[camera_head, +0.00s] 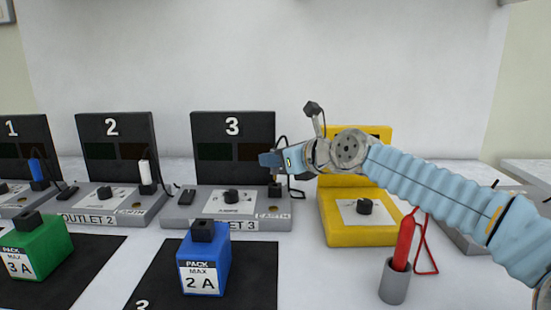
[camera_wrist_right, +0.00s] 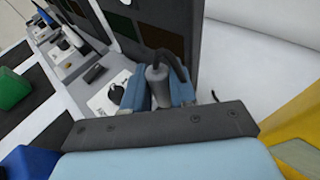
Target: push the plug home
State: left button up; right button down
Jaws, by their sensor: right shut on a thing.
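My right gripper (camera_head: 270,162) reaches in from the right to the right end of the outlet 3 unit (camera_head: 180,218). In the right wrist view its two light blue fingers (camera_wrist_right: 160,90) are closed around a grey cylindrical plug (camera_wrist_right: 157,74) with a dark cable at its top. In the head view the fingers mostly hide the plug; a small part (camera_head: 275,189) shows below them, near the base of outlet 3. I cannot tell how deep the plug sits. My left gripper is not in view.
Outlet 2 has a white plug (camera_head: 144,173); outlet 1 has a blue one (camera_head: 36,169). A blue pack (camera_head: 204,262) and a green pack (camera_head: 38,248) stand on black mats in front. A yellow unit (camera_head: 358,234) and a red tool in a grey cup (camera_head: 394,284) are at right.

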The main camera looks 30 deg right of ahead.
aim_at(276, 173)
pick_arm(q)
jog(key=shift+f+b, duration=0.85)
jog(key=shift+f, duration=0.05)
pick_arm(e)
jog(key=shift+f, duration=1.1)
jog(key=shift+a+f+b, duration=0.1)
jog(key=shift+f+b, duration=0.35)
jog(key=shift+f, duration=0.15)
jog(key=c, duration=0.8)
grip_release()
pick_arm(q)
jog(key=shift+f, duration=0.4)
pick_arm(e)
jog(key=shift+s, duration=0.1)
